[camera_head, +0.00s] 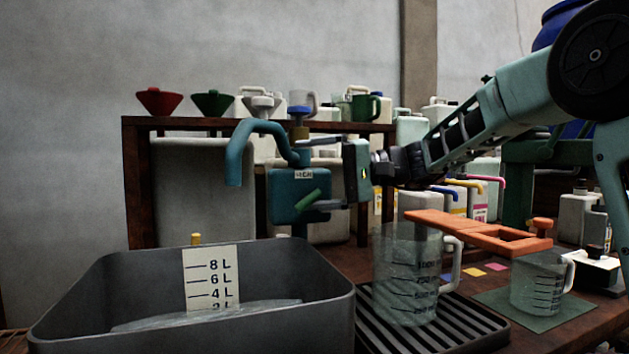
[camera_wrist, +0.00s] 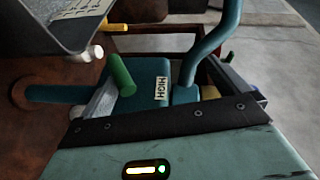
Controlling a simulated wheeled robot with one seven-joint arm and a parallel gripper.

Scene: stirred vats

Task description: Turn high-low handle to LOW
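The teal pump box (camera_head: 284,186) stands at the back of the bench under a curved teal spout. A plate on it reads HIGH in the wrist view (camera_wrist: 161,88). The high-low handle is a short green grip (camera_head: 308,200), tilted up to the right; it also shows in the wrist view (camera_wrist: 122,75). My gripper (camera_head: 301,174) reaches in from the right, its two grey fingers spread apart, one high and one low. The lower finger's tip is close by the green handle; I cannot tell whether they touch. Nothing is held between the fingers.
A grey vat (camera_head: 300,270) with a litre scale and liquid stands front left. A clear measuring jug (camera_head: 400,285) on a black grate and an orange clamp-like piece (camera_head: 475,229) lie below my arm. Funnels and cans line the shelf (camera_head: 190,122) behind.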

